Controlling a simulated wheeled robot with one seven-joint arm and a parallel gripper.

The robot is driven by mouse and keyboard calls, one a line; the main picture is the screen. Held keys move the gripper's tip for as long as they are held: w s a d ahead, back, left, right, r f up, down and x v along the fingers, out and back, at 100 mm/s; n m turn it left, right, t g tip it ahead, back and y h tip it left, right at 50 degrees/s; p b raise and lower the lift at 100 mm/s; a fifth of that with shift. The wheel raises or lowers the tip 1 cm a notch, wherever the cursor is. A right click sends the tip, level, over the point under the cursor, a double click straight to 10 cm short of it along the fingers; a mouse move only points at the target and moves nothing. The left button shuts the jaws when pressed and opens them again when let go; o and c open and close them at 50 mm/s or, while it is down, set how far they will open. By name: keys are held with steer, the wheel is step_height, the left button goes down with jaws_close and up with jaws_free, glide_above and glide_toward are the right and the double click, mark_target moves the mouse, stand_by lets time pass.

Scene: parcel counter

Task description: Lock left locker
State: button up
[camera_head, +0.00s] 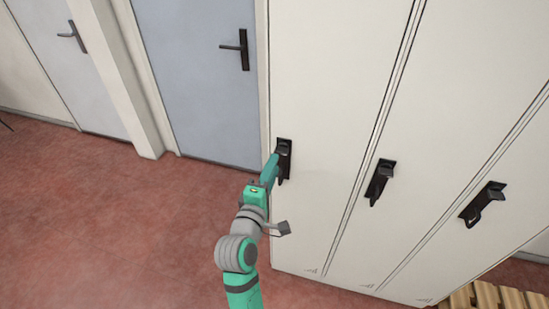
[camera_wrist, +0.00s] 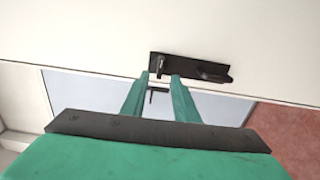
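The left locker (camera_head: 320,60) is a tall cream door, and it looks closed. Its black lock plate with a lever handle (camera_head: 285,150) is on the door's left side. In the wrist view the same black plate and handle (camera_wrist: 205,70) lie sideways just beyond my fingertips. My gripper (camera_head: 274,166) is at the left edge of this plate in the head view and partly covers it. In the wrist view my gripper's two green fingers (camera_wrist: 160,78) are apart, with no held object visible between them. Whether a fingertip touches the plate I cannot tell.
Two more lockers to the right have similar black handles, the middle one (camera_head: 380,181) and the right one (camera_head: 484,203). A blue-grey door (camera_head: 200,95) is left of the lockers. A wooden slatted thing (camera_head: 490,297) is at lower right. The red floor (camera_head: 100,230) on the left is clear.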

steer(key=shift+v, duration=2.55)
steer(key=shift+a+r, duration=0.1)
steer(key=s+a+f+m+g+y, duration=0.15)
steer(key=s+f+m+y, duration=0.35)
steer(key=s+f, duration=1.15)
steer(key=s+d+f+m, duration=0.1)
steer(key=s+m, duration=0.3)
steer(key=s, duration=0.6)
steer(key=s+d+m, duration=0.1)
steer(key=s+m, duration=0.4)
steer(key=s, duration=0.6)
steer(key=shift+d+f+m+y, duration=0.3)
steer(key=shift+d+f, duration=0.1)
steer(key=shift+s, duration=0.1)
